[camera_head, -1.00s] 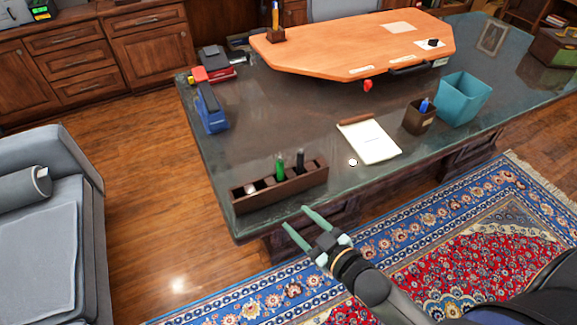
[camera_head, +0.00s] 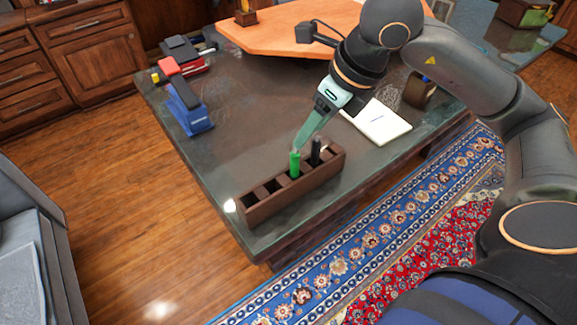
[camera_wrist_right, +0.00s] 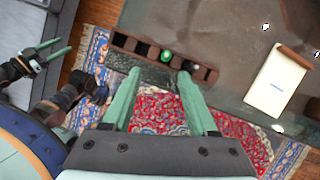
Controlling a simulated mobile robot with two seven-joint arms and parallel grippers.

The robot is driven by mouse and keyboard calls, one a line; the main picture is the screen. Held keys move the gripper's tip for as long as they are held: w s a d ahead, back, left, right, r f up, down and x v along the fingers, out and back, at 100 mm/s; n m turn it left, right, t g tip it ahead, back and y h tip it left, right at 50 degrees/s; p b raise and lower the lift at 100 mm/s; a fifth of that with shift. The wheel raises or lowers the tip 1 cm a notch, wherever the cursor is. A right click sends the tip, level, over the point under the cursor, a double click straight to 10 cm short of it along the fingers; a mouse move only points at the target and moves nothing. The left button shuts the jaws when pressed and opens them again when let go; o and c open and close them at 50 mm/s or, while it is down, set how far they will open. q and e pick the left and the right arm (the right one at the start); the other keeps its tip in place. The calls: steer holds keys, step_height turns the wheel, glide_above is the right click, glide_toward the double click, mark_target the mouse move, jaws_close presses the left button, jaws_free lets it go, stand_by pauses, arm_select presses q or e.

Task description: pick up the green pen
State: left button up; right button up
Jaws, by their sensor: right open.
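The green pen (camera_head: 294,164) stands upright in a compartment of the dark wooden organizer (camera_head: 262,211) at the desk's near edge. A black pen (camera_head: 316,150) stands in a compartment to its right. My right gripper (camera_head: 301,143) reaches down from above, its fingertips close by the green pen's top. In the right wrist view its fingers (camera_wrist_right: 160,74) are apart and empty, with the green pen's end (camera_wrist_right: 166,56) just beyond the gap between the tips. I cannot tell whether a finger touches it. My left gripper (camera_wrist_right: 50,56) shows at the wrist view's left, its fingers apart.
A blue stapler (camera_head: 190,108) and a red item (camera_head: 183,66) sit at the desk's left. A white notepad (camera_head: 383,122) and a brown pen cup (camera_head: 419,90) lie right of my arm. An orange board (camera_head: 262,35) is at the back. The desk left of the organizer is clear.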

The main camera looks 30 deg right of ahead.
mark_target(295, 159)
steer(key=x, duration=0.4)
steer(key=d+x, duration=0.1)
steer(key=x, duration=0.1)
steer(key=shift+w+f+b, duration=0.25)
steer(key=shift+f+b, duration=0.1)
steer(key=shift+b, duration=0.05)
steer(key=shift+x, duration=2.75)
steer(key=shift+s+d, duration=0.1)
steer(key=shift+s, duration=0.1)
steer(key=shift+c, duration=0.2)
jaws_close()
